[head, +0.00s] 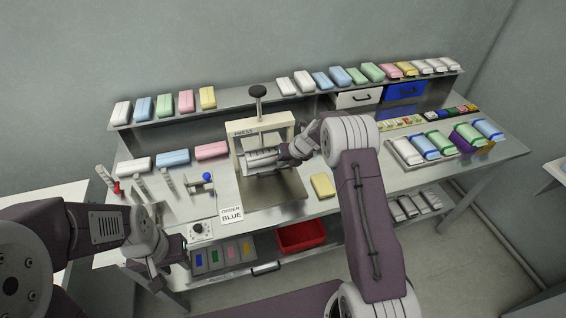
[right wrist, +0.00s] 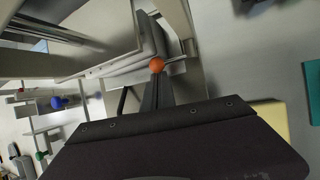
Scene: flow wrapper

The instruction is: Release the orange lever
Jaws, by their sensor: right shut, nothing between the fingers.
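The orange lever's round knob (right wrist: 157,64) shows in the right wrist view, at the tips of my right gripper (right wrist: 157,78). The fingers are closed together, with nothing between them; the knob lies just beyond or against the tips, and I cannot tell whether they touch. In the head view my right arm reaches into the cream press (head: 233,147), and the orange knob is hidden there. My left gripper (head: 182,248) hangs at the table's front edge, away from the press; its fingers are too small to read.
A yellow block (head: 322,186) lies right of the press. A blue-knobbed lever (head: 207,177) stands left of it, with a card reading ORDER BLUE (head: 232,215) in front. A red bin (head: 301,236) sits below. A shelf (head: 236,114) with coloured packs runs behind.

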